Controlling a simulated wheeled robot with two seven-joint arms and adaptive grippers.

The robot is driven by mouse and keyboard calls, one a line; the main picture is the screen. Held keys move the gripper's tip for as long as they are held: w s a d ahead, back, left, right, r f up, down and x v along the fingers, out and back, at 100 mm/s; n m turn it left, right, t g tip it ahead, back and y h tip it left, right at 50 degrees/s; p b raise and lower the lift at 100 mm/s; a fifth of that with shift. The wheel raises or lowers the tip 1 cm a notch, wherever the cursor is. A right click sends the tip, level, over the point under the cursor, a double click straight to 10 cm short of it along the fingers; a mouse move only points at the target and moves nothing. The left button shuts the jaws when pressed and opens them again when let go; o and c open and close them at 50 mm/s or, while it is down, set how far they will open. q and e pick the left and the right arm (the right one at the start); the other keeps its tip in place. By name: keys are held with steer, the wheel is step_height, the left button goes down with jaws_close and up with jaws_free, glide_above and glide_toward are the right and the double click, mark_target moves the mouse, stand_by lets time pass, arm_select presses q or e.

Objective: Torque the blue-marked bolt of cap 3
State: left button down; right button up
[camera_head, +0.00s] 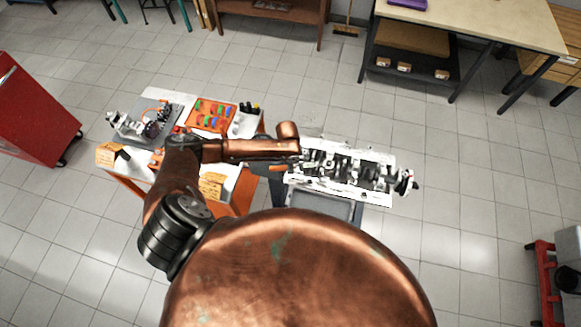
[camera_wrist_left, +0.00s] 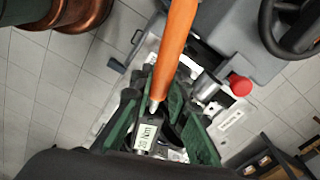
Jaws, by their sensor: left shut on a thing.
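The torque wrench (camera_wrist_left: 175,50) has an orange handle and a metal shank, with a "20 Nm" label (camera_wrist_left: 146,136) showing in the left wrist view. My left gripper (camera_wrist_left: 160,115), with dark green fingers, is shut on the wrench. In the head view, my copper left arm reaches over the left end of the engine block (camera_head: 345,172) and hides most of that gripper. An orange piece, likely the handle, shows just below the wrist. The block is pale with dark openings along its top. I cannot make out cap 3, the blue mark or the wrench's tip. My right gripper is not in view.
A cart left of the block carries an orange tray (camera_head: 211,115) of coloured parts, a grey tray with metal parts (camera_head: 150,128), and orange notes (camera_head: 211,186). A red knob (camera_wrist_left: 240,85) and a black wheel (camera_wrist_left: 290,28) show in the wrist view.

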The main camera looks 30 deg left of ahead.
arm_select(q)
steer(key=shift+w+a+m, duration=0.3)
steer(key=shift+w+m, duration=0.1)
steer(key=shift+w, duration=0.1)
stand_by(1.9)
steer(key=shift+s+d+n, duration=1.05)
steer(key=shift+s+n, duration=0.05)
steer(key=shift+s, duration=0.2)
stand_by(1.0)
steer(key=shift+a+r, duration=0.15)
steer(key=shift+r, duration=0.65)
stand_by(2.5)
